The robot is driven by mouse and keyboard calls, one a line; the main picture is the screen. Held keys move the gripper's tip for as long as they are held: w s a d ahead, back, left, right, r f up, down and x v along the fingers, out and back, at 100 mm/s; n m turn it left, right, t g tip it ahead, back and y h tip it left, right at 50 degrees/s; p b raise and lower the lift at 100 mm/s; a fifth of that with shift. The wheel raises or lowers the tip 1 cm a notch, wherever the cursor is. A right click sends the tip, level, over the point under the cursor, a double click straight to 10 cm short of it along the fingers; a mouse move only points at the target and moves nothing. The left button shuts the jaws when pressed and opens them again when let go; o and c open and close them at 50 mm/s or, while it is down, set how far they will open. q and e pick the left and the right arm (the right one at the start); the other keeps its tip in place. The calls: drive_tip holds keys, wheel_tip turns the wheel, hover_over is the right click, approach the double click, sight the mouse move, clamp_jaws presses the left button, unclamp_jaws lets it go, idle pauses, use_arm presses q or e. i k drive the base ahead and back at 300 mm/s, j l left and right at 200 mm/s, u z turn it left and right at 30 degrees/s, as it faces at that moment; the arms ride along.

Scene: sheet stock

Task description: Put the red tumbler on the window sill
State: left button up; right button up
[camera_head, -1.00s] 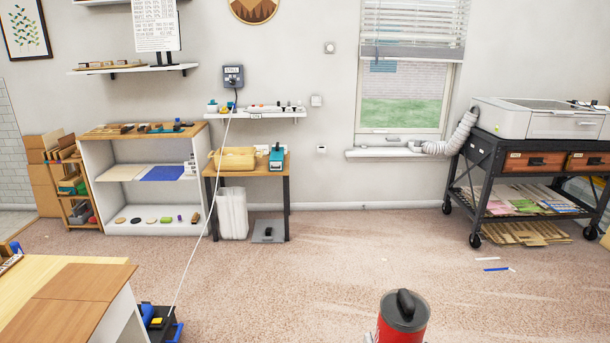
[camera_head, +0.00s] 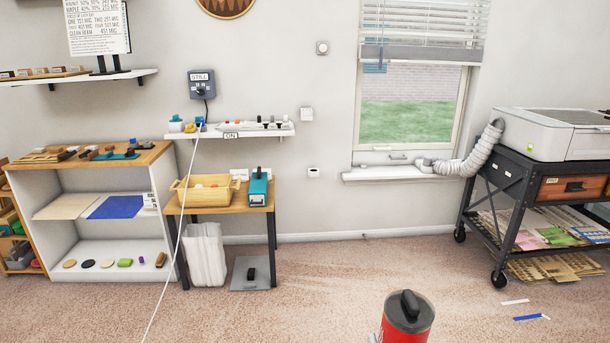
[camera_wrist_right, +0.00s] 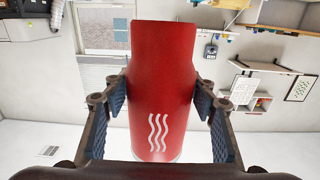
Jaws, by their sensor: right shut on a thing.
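The red tumbler (camera_head: 408,318) has a dark grey lid with a handle and stands at the bottom of the head view. In the right wrist view the red tumbler (camera_wrist_right: 160,90) shows white wavy lines. My right gripper (camera_wrist_right: 163,105) is shut on its sides, one pad on each side. The white window sill (camera_head: 385,174) is under the window on the back wall, ahead of the tumbler and apart from it. A white corrugated hose lies over its right end; its left part looks bare. My left gripper is in neither view now.
A dark wheeled cart (camera_head: 520,200) with a white machine (camera_head: 555,133) stands right of the sill. A small wooden table (camera_head: 226,200) stands to the left. A white cord (camera_head: 170,260) hangs down to the floor at left. Strips (camera_head: 528,317) lie on the right floor. The carpet before the sill is clear.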

sight(371, 173)
drive_tip(key=i+z, duration=0.25)
drive_tip(key=i, duration=0.6)
drive_tip(key=i+j+z, duration=0.25)
drive_tip(key=i, duration=0.55)
drive_tip(key=i+l+z, duration=0.1)
drive_tip(key=i, duration=0.8)
drive_tip(key=i+l, duration=0.1)
drive_tip(key=i, duration=0.75)
drive_tip(key=i+l+u, duration=0.25)
drive_tip(key=i, duration=0.3)
drive_tip(key=i+l+u, duration=0.3)
drive_tip(key=i, duration=0.2)
drive_tip(key=j, duration=0.1)
